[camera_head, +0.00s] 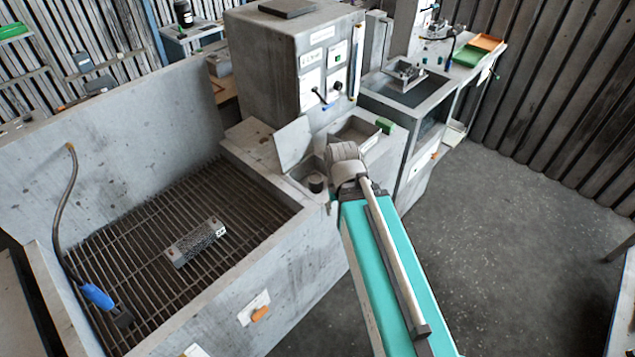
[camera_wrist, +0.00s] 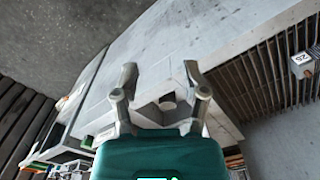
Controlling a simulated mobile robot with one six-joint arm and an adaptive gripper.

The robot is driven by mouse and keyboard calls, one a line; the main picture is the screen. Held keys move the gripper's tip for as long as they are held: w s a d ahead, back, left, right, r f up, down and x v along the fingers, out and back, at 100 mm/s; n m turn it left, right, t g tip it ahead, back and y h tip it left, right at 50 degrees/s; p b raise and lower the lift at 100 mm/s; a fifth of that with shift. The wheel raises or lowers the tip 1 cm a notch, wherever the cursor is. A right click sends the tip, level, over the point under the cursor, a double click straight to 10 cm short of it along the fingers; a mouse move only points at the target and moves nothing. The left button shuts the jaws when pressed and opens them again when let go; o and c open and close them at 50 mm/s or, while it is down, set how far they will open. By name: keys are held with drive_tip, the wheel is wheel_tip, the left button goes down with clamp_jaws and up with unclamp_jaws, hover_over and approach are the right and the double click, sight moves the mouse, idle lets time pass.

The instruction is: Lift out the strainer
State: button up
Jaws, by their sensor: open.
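A small dark round-topped piece (camera_head: 316,183), which looks like the strainer, stands in an open square well (camera_head: 298,176) in the machine's side ledge. It also shows in the wrist view (camera_wrist: 168,101), between and beyond my fingers. A flat grey lid (camera_head: 293,143) stands raised at the well's back left. My gripper (camera_wrist: 160,68) is open and empty, its two fingers spread apart. In the head view my arm's end is just right of the well, and the fingers are hard to make out there. The piece's lower part is hidden inside the well.
A perforated metal block (camera_head: 196,242) with a number label lies on the barred grate (camera_head: 150,235) of the large basin at left. A blue-handled hose (camera_head: 97,296) hangs there. A grey control cabinet (camera_head: 275,60) rises behind the well. Open floor (camera_head: 490,240) lies to the right.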

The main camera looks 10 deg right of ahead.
drive_tip(key=o, duration=0.4)
drive_tip(key=shift+w, duration=0.2)
drive_tip(key=shift+o, duration=1)
drive_tip(key=shift+w+f, duration=0.1)
drive_tip(key=shift+w, duration=0.2)
drive_tip(key=n+b, duration=0.6)
drive_tip(key=n, duration=1)
hover_over(315, 177)
wheel_tip(315, 177, down, 6)
drive_tip(key=shift+s, duration=0.15)
drive_tip(key=shift+a, duration=0.1)
drive_tip(key=shift+f, duration=0.15)
wheel_tip(315, 177, down, 8)
drive_tip(key=b, duration=0.9)
drive_tip(key=shift+f, duration=0.2)
